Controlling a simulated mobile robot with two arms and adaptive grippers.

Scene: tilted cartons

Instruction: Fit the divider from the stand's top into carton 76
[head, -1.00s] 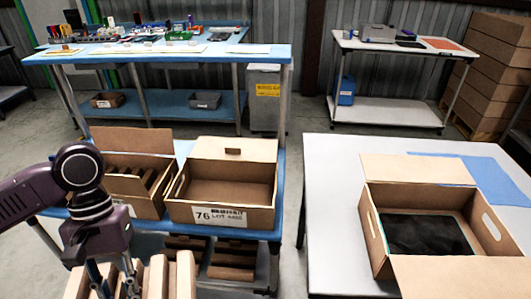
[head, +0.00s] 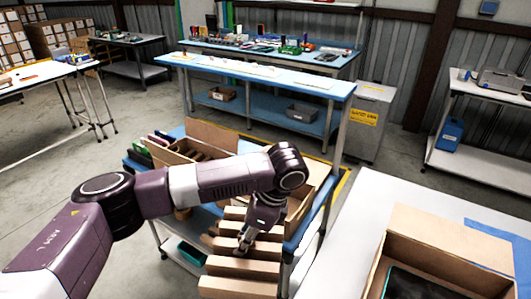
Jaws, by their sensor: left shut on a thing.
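Several long cardboard-brown pieces lie in steps on the stand (head: 240,286) in front of the cartons. My left gripper (head: 243,245) points down among the upper ones, shut on a brown divider (head: 262,250); its fingertips are small and partly hidden, so the exact grip is unclear. Carton 76 (head: 318,170) is the right-hand open carton on the blue-topped table; my left arm crosses in front of it, hiding its label and most of its inside. A second open carton (head: 212,134) stands to its left with brown pieces inside. My right gripper is not in view.
A white table (head: 340,262) at the right holds another open carton (head: 450,235) with a dark item inside. A blue-topped bench (head: 260,72) with bins below stands behind. A teal tray (head: 190,253) sits low beside the stand. Floor at left is clear.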

